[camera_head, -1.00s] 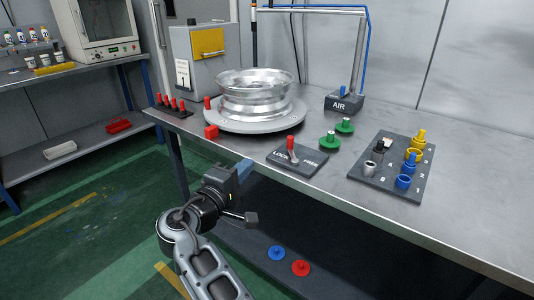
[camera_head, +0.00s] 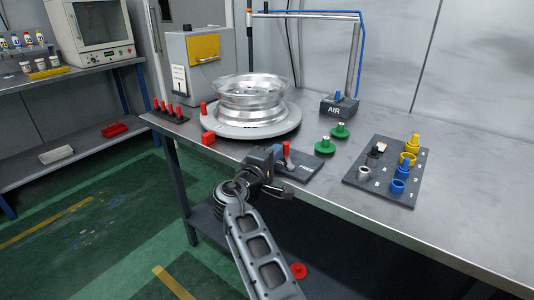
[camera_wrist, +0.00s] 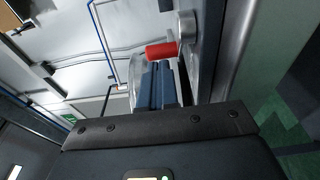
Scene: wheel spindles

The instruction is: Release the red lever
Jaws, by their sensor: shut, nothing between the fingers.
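The red lever (camera_head: 286,149) stands on a dark plate (camera_head: 303,168) at the front edge of the bench. My gripper (camera_head: 277,152) is just left of the lever, at about its height, and partly hides the plate. In the wrist view the lever's red grip (camera_wrist: 160,50) lies just beyond the tips of my blue fingers (camera_wrist: 158,70). The fingers are shut with nothing between them. I cannot tell whether they touch the lever.
A silver wheel rim (camera_head: 250,92) sits on a round turntable (camera_head: 215,126) behind. Green knobs (camera_head: 325,146) and a dark board of coloured pegs (camera_head: 415,180) are to the right. The bench front right is clear.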

